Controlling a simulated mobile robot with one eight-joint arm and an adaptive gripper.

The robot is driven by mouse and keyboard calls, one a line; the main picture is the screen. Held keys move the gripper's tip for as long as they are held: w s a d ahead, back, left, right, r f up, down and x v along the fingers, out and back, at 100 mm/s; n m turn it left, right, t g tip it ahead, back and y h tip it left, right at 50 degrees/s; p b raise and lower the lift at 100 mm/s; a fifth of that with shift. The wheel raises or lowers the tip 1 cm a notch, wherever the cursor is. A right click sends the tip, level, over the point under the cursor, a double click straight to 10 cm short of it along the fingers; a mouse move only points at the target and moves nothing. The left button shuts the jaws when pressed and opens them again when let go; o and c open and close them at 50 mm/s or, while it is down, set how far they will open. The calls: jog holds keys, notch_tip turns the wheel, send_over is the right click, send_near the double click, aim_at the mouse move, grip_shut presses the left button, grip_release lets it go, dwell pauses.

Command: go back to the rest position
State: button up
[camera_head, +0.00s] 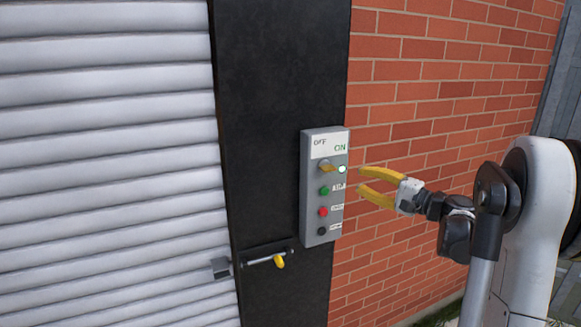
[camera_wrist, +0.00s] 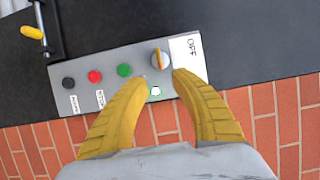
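My gripper (camera_head: 362,181) has two yellow fingers, spread apart with nothing between them. It is in front of the grey control box, just right of it in the head view. In the wrist view my gripper (camera_wrist: 160,88) points at the box, its fingertips near the rotary switch (camera_wrist: 160,60). I cannot tell whether a fingertip touches the box. In the head view the switch (camera_head: 327,166) has a yellow handle under the OFF and ON labels. A small lamp (camera_head: 342,169) beside it is whitish with a green rim.
The control box (camera_head: 311,218) also carries green, red and black buttons. It is on a black post (camera_head: 270,90) beside a brick wall (camera_head: 425,85). A white slatted shutter (camera_head: 105,150) is at left. A latch with a yellow handle (camera_head: 279,261) sits low on the post.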

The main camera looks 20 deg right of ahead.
jog(key=shift+a, duration=0.1)
jog(key=s+a+f+n+g+h+b, duration=0.1)
jog(key=s+a+f+n+g+b, duration=0.2)
jog(key=a, duration=0.5)
jog(key=s+a+f+n+g+b, duration=0.15)
jog(key=s+a+f, duration=0.25)
jog(key=a, duration=0.4)
jog(key=s+a+f+n+g+h+b, duration=0.1)
jog(key=s+a+f+g+b, duration=0.2)
jog(key=a, duration=0.5)
jog(key=s+a+f+n+g+h+b, duration=0.1)
jog(key=s+f+n+h+b, duration=0.1)
jog(key=s+f, duration=0.4)
jog(key=s+a+f+n+h+b, duration=0.2)
jog(key=s+f+n, duration=0.3)
jog(key=s, duration=0.7)
notch_tip(320, 180, down, 2)
jog(key=shift+f+g+h, duration=0.15)
jog(key=shift+g+h, duration=0.2)
jog(key=shift+h, duration=0.45)
jog(key=shift+n, duration=0.25)
